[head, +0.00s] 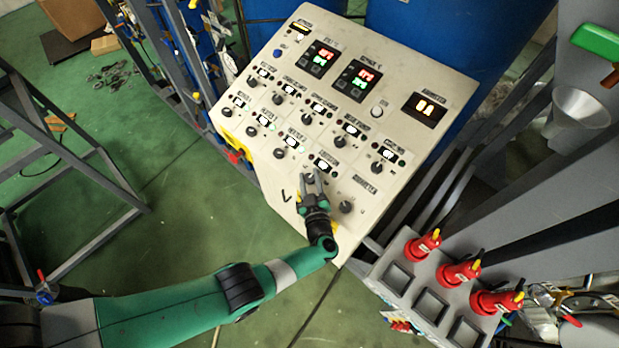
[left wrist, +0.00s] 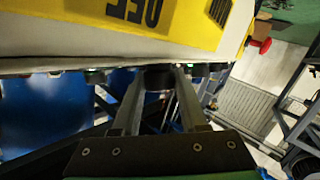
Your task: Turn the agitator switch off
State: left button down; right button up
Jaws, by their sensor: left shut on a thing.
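The agitator switch is a black rotary knob (left wrist: 158,78), seen edge-on in the left wrist view. My left gripper (head: 312,177) reaches the lower part of the sloped control panel (head: 395,100) in the head view. Its two fingers (left wrist: 158,88) stand on either side of the knob and are shut on it. In the head view the fingers mostly hide this knob, so its angle cannot be read. A small lit display (head: 323,164) sits just above it. My right gripper is not in view.
Several similar black knobs, including one at the right (head: 346,207), lie close around the gripper. Red-handled valves or plugs (head: 470,271) stand on a grey box at the lower right. A grey metal frame (head: 75,170) stands at the left, with open green floor between.

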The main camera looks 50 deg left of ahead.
aim_at(310, 179)
pick_arm(q)
jog(key=shift+r, duration=0.1)
jog(key=shift+c, duration=2.2)
grip_release()
jog(key=p+v, duration=0.2)
jog(key=v, duration=0.3)
jog(key=shift+d+r, duration=0.15)
jog(key=v, duration=0.6)
jog(key=shift+s+d, duration=0.15)
jog(key=shift+s, duration=0.05)
